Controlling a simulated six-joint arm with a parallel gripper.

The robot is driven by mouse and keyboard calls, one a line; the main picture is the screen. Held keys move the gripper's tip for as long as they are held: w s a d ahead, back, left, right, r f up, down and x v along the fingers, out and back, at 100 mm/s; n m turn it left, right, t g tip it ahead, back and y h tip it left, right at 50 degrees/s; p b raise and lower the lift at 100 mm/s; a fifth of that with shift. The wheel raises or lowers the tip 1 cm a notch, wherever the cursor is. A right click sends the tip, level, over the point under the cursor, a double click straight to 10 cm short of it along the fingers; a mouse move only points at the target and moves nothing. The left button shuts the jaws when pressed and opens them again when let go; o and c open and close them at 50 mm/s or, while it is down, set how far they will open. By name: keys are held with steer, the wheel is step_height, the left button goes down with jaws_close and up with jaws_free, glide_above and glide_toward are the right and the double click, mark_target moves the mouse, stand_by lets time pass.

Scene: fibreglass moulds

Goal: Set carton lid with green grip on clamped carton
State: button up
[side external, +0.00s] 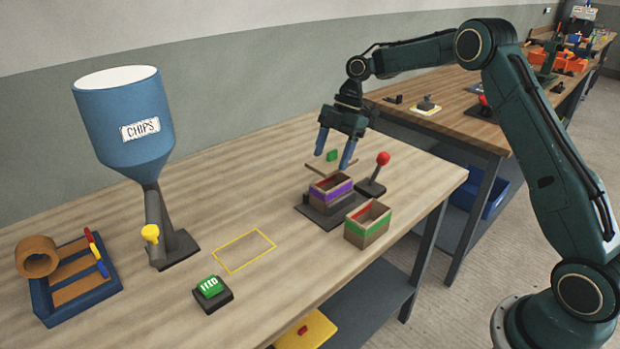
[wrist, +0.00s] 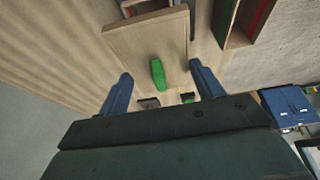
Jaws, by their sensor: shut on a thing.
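The carton lid (side external: 316,167) is a flat tan board with a small green grip (side external: 332,155) on top. The clamped carton (side external: 330,191) has a purple band, a red inside and an open top. It stands in a dark clamp base (side external: 311,212), just in front of and below the lid in the side view.
A red-knobbed lever (side external: 383,160) stands close right of the clamp. A loose open carton with a green band (side external: 368,226) sits in front of it. A blue chips hopper (side external: 122,115), a green button (side external: 210,288) and a blue tray (side external: 68,280) stand left.

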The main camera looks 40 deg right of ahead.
steer(key=shift+f, duration=2.5)
steer(key=shift+f, duration=0.3)
steer(key=o, duration=1)
steer(key=shift+r, duration=0.1)
steer(key=shift+v, duration=3.7)
